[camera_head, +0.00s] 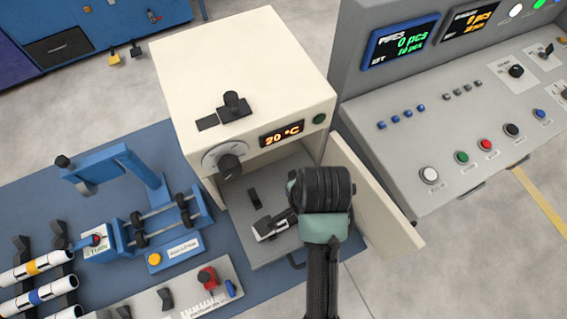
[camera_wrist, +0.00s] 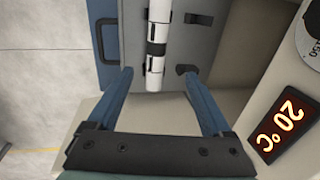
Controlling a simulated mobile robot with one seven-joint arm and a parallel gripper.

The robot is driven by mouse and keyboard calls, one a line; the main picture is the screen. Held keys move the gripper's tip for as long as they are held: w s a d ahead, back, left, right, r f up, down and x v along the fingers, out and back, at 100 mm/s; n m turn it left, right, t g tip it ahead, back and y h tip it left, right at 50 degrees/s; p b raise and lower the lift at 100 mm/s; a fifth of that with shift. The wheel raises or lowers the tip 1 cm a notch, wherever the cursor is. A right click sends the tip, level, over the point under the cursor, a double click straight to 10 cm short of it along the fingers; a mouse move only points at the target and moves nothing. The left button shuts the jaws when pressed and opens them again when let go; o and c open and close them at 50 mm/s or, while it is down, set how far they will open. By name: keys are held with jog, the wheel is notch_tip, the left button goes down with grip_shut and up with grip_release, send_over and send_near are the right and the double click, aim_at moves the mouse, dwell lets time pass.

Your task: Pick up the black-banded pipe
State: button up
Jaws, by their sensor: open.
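The black-banded pipe (camera_wrist: 155,70) is white with a black band and lies on the grey tray (camera_wrist: 213,50) in the wrist view. In the head view the pipe (camera_head: 281,226) lies on the pulled-out tray (camera_head: 240,236) in front of the cream oven, partly covered by my arm. My gripper (camera_wrist: 158,76) is open. Its two blue fingers stand on either side of the pipe's near end in the picture, with gaps on both sides and nothing held. I cannot tell its height above the pipe. In the head view my wrist hides the fingers.
The oven (camera_head: 232,70) reads 20 °C, and its open door (camera_head: 377,200) stands right of my arm. Dark holders (camera_wrist: 198,19) flank the pipe. Yellow- and blue-banded pipes (camera_head: 38,268) lie on a rack at left, near a blue machine (camera_head: 150,215). A control console (camera_head: 470,130) stands right.

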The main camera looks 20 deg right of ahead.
aim_at(292, 217)
jog(key=x, duration=0.4)
jog(key=p+x, duration=0.1)
jog(key=x, duration=0.3)
jog(key=s+x, duration=0.1)
jog(key=x, duration=0.3)
jog(key=shift+w+a+f, duration=0.1)
jog(key=shift+w+f, duration=0.05)
jog(key=shift+f, duration=0.35)
grip_shut()
